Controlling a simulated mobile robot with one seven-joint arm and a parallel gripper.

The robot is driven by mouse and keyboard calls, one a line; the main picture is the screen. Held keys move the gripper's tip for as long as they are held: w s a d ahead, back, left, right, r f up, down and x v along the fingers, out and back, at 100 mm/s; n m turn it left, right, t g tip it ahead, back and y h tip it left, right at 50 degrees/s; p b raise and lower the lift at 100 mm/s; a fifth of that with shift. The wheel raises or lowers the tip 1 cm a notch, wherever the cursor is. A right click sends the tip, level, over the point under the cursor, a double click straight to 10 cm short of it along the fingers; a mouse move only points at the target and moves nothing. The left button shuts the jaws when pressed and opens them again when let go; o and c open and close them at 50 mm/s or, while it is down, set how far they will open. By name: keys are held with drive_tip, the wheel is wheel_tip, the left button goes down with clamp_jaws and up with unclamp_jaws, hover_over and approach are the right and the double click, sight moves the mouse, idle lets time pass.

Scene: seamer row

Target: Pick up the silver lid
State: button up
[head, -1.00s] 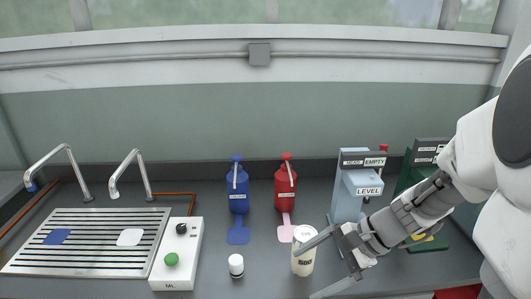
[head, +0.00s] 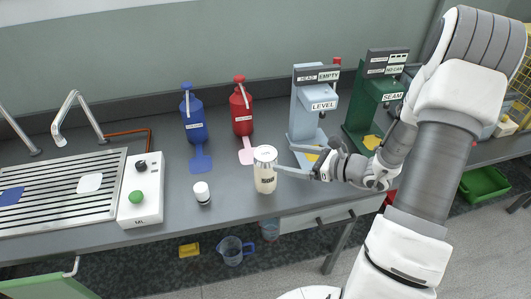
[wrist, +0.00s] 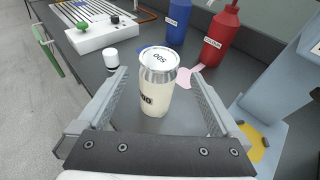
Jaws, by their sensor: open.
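The silver lid (head: 265,154) sits on top of a cream can (head: 265,180) that stands upright near the bench's front edge. In the wrist view the lid (wrist: 158,59) shows a pale top with dark print and a shiny silver side above the cream can body (wrist: 155,98). My gripper (head: 279,158) is open and comes in from the right at about lid height. In the wrist view its fingers (wrist: 157,76) lie to the left and right of the can, with gaps on both sides. Nothing is held.
A small white pot with a dark base (head: 202,192) stands left of the can. Blue (head: 194,118) and red (head: 242,110) bottles stand behind, with a pink pad (head: 246,156) close by.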

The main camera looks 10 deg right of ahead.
sight(262, 152)
drive_tip(key=x, duration=1.1)
drive_tip(key=shift+w+a+r, duration=0.1)
drive_tip(key=shift+a, duration=0.05)
drive_tip(key=c, duration=1.1)
